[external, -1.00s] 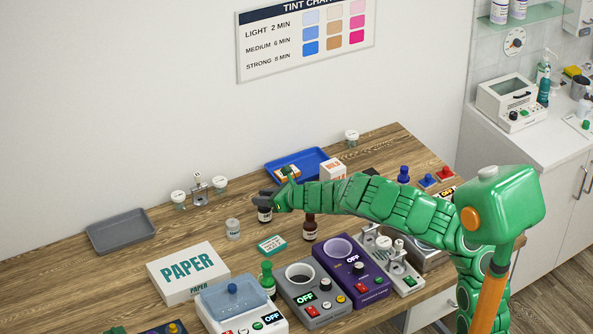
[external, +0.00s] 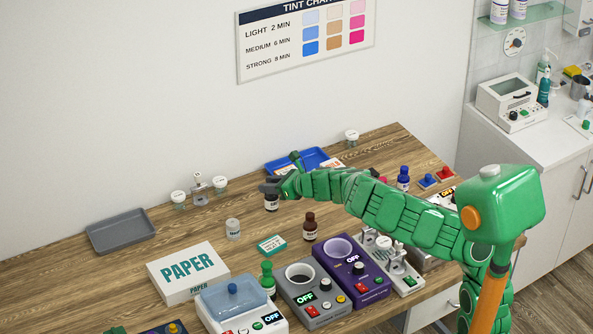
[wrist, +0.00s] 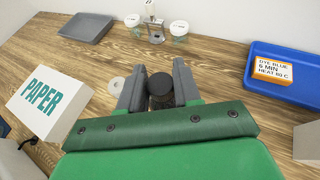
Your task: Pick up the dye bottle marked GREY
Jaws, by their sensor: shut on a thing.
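My gripper (external: 270,188) is shut on a small dark bottle with a black cap (external: 271,203). The bottle has a white label, too small to read for sure in the external view. It hangs upright below the fingers and appears to be off the table. In the wrist view the gripper (wrist: 158,88) has one finger on each side of the bottle's black cap (wrist: 160,84). The label is hidden there.
A pale-lidded jar (external: 233,229) stands left of the held bottle, and a brown bottle (external: 310,227) to its right. The PAPER box (external: 190,270), a grey tray (external: 120,232) and a blue tray (external: 275,166) lie around. Devices line the front.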

